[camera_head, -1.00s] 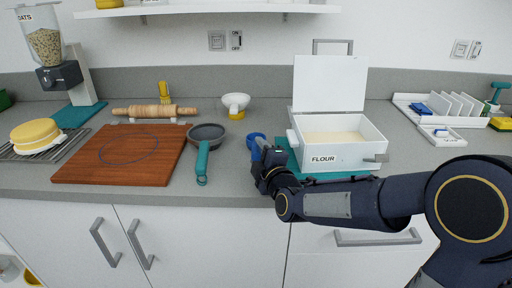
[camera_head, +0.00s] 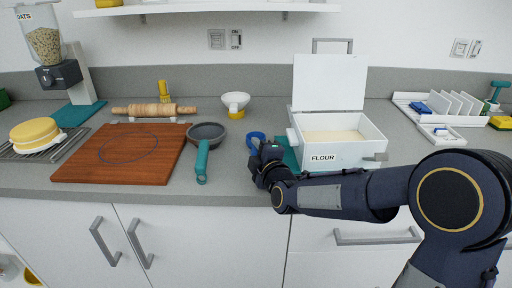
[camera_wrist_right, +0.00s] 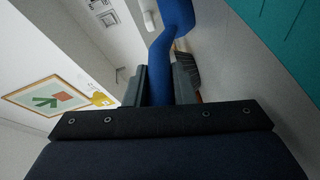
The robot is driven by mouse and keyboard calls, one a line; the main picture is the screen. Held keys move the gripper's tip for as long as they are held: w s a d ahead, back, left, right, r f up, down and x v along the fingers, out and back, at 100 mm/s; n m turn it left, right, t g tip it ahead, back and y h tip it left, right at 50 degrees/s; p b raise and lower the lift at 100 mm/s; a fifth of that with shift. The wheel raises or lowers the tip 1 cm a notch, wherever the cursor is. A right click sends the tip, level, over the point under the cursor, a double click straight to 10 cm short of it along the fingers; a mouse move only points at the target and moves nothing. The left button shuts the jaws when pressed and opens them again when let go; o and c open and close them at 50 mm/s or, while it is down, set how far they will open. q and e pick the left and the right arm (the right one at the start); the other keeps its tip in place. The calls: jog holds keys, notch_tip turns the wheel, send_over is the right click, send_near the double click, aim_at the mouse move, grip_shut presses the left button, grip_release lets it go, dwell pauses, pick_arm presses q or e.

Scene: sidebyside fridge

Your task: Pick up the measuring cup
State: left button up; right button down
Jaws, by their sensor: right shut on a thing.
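The blue measuring cup (camera_head: 255,138) shows just beyond my right gripper, left of the flour bin. My right gripper (camera_head: 262,158) is over the counter near its front edge and hides part of the cup. In the right wrist view, the cup's long blue handle (camera_wrist_right: 164,58) runs between the two dark fingers of the gripper (camera_wrist_right: 160,84), which is shut on it. I cannot tell whether the cup is clear of the counter. My left gripper is not in view.
The open white flour bin (camera_head: 340,158) stands on a teal mat close right of my gripper. A grey pan with a teal handle (camera_head: 202,160) and a wooden board (camera_head: 120,168) lie to the left. A white and yellow funnel-like item (camera_head: 235,102) is behind.

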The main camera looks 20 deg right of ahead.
jog(key=shift+r, duration=0.15)
jog(key=shift+r, duration=0.25)
notch_tip(320, 180, up, 2)
jog(key=shift+r+p, duration=0.2)
jog(key=shift+p, duration=0.3)
jog(key=s+d+r+p, duration=0.4)
jog(key=s+d+r, duration=0.2)
jog(key=s+r, duration=0.4)
jog(key=shift+s+d, duration=0.4)
jog(key=shift+s, duration=0.75)
jog(key=shift+f, duration=0.1)
jog(key=c, duration=1.8)
grip_release()
grip_shut()
